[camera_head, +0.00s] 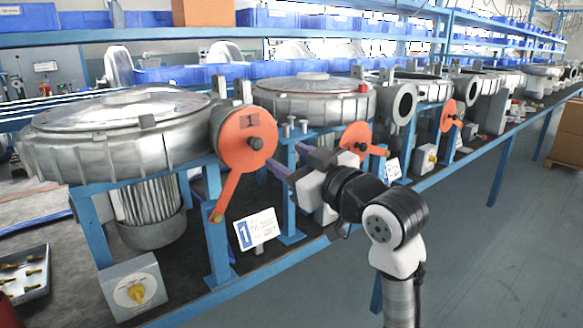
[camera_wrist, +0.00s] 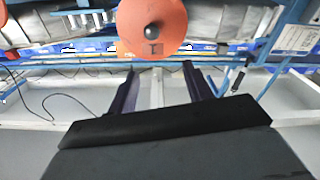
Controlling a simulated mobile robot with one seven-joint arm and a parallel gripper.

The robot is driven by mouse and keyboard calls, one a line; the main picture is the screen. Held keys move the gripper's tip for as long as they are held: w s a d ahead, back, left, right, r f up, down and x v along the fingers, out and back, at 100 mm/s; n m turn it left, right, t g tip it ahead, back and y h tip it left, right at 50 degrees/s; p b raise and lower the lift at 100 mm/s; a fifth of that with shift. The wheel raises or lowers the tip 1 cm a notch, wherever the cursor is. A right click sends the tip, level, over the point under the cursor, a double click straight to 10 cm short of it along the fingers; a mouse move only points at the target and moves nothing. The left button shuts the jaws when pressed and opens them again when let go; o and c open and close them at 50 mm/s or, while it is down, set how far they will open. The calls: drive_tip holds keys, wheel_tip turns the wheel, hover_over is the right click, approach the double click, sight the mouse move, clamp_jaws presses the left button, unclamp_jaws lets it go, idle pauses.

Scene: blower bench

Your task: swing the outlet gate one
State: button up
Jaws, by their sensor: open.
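Outlet gate one is an orange disc (camera_head: 243,140) marked 1 on the front left blower's outlet. Its orange lever (camera_head: 226,193) slants down and left from the disc. A card with a blue 1 (camera_head: 255,229) stands below. My gripper (camera_head: 281,162) is right of the disc, its fingers pointing left towards it, apart from the lever. In the wrist view my gripper (camera_wrist: 160,70) is open with nothing held between its fingers. An orange disc (camera_wrist: 152,22) with a dark mark fills the top middle beyond the fingertips; its lever does not show there.
A second orange gate (camera_head: 357,138) is just behind my gripper, and a third (camera_head: 448,115) is further along the bench. A control box with a yellow knob (camera_head: 134,288) stands at front left. Blue frame legs (camera_head: 216,225) flank the gate. The floor (camera_head: 480,250) at right is clear.

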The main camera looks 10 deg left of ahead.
sight(259, 145)
drive_tip(key=p+x, duration=0.1)
drive_tip(key=x, duration=0.3)
drive_tip(key=f+p+x, duration=0.1)
drive_tip(key=x, duration=0.2)
drive_tip(key=w+p+x, duration=0.1)
drive_tip(key=x, duration=0.3)
drive_tip(key=shift+w+d+f, duration=0.15)
drive_tip(key=shift+w+f, duration=0.15)
drive_tip(key=shift+f, duration=0.05)
clamp_jaws()
